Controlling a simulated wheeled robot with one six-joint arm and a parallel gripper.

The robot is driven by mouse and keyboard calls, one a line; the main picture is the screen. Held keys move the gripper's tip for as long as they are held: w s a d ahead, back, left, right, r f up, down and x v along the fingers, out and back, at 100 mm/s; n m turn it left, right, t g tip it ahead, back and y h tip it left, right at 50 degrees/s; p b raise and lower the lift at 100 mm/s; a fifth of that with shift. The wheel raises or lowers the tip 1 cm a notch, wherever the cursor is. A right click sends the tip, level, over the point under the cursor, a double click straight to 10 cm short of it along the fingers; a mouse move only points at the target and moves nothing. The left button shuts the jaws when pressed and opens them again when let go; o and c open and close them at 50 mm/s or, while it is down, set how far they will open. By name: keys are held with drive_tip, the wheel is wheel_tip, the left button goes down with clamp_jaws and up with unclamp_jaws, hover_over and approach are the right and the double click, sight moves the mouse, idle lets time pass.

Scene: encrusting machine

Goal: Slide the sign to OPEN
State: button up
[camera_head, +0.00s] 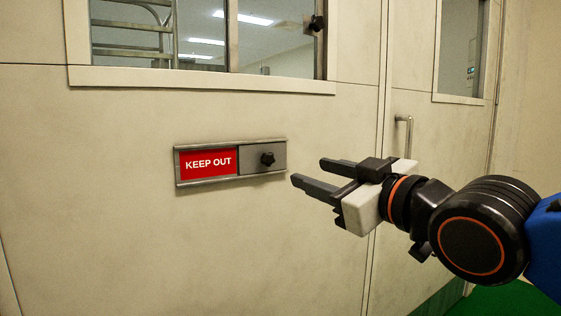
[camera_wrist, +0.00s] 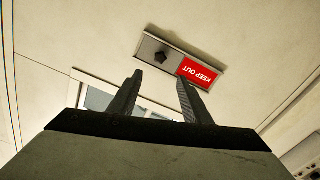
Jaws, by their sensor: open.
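The sliding sign (camera_head: 180,182) is a metal frame fixed flat on the wall, with a red KEEP OUT panel (camera_head: 209,163) showing on its left. A grey slide plate (camera_head: 250,158) with a black knob (camera_head: 267,159) covers the right half. In the wrist view the sign appears upside down, with the knob (camera_wrist: 160,57) left of the red panel (camera_wrist: 198,72). My gripper (camera_head: 308,172) is open and empty, to the right of the sign and apart from the knob. Its two fingers (camera_wrist: 156,97) point toward the wall. Any OPEN lettering is hidden.
A window (camera_head: 205,85) with a ledge sits above the sign and has a dark latch (camera_head: 317,23). A door with a metal handle (camera_head: 405,137) stands to the right, behind my arm. The wall around and below the sign is clear.

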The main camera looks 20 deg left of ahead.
sight(270, 159)
drive_tip(key=x, duration=1.5)
drive_tip(key=shift+w+a, duration=0.25)
drive_tip(key=shift+a, duration=0.05)
